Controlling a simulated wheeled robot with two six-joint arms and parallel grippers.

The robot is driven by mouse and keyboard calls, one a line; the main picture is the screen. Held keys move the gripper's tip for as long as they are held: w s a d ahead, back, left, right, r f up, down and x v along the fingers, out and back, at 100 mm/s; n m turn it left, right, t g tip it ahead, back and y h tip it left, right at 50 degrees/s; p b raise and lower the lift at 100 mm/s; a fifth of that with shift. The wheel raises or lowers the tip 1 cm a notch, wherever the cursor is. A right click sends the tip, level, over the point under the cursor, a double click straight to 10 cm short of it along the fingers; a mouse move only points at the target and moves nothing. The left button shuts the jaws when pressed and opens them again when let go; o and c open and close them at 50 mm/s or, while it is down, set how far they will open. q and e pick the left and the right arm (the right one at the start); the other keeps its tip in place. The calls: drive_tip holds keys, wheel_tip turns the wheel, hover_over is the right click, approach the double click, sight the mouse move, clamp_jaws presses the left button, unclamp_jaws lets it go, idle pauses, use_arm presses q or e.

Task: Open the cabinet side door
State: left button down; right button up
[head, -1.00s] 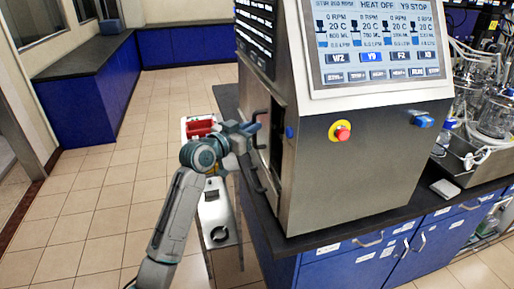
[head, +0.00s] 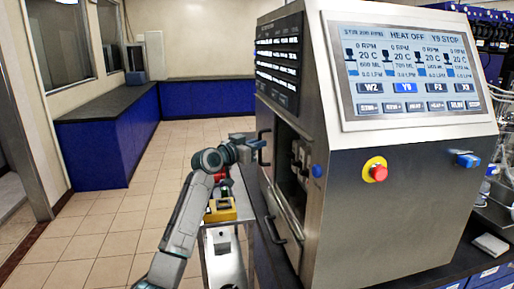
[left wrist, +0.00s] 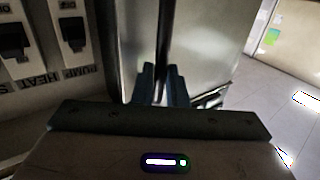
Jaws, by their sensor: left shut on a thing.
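The steel cabinet (head: 400,200) stands on the bench with its sloped screen facing me. Its side door (head: 268,180) is on the left side and stands partly open, with a dark gap (head: 290,165) showing the inside. My left gripper (head: 262,147) is at the upper handle of this side door and is shut on it. Labelled switches (left wrist: 75,33) show at the left there. My right gripper is not in view.
A lower handle (head: 276,230) sits on the same cabinet side. A cart (head: 222,255) with a yellow item (head: 221,209) stands below my left arm. A red button (head: 378,173) is on the front. Tiled floor (head: 110,225) is open at the left.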

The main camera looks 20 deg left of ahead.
use_arm(q)
drive_tip(key=c, duration=1.5)
unclamp_jaws()
drive_tip(key=shift+o, duration=0.2)
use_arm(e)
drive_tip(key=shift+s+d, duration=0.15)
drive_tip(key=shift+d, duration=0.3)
